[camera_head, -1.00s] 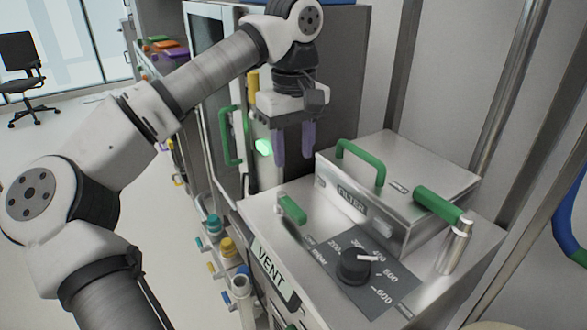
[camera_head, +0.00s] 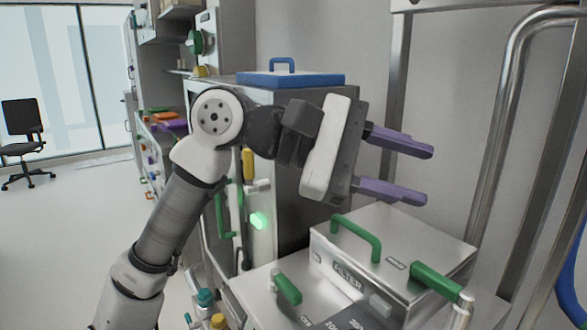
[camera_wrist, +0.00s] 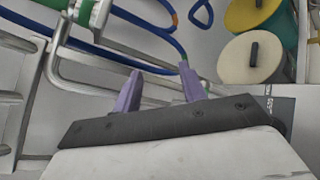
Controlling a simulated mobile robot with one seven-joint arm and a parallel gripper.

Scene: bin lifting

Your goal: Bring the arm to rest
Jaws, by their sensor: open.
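My gripper (camera_head: 430,175) is open and empty, with two purple fingers spread apart. In the head view it points to the right, raised above the metal box labelled FILTER (camera_head: 395,250). My arm rises from the lower left and bends at the elbow toward the gripper. In the wrist view the gripper (camera_wrist: 160,88) also shows both fingers apart, with nothing between them.
Below are a green handle (camera_head: 357,238) on the filter box and a green lever (camera_head: 437,282). A steel tube frame (camera_head: 490,120) stands at the right. A cabinet with a blue lid (camera_head: 290,79) stands behind my arm. The wrist view shows blue hoses (camera_wrist: 140,58) and a cream round knob (camera_wrist: 250,58).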

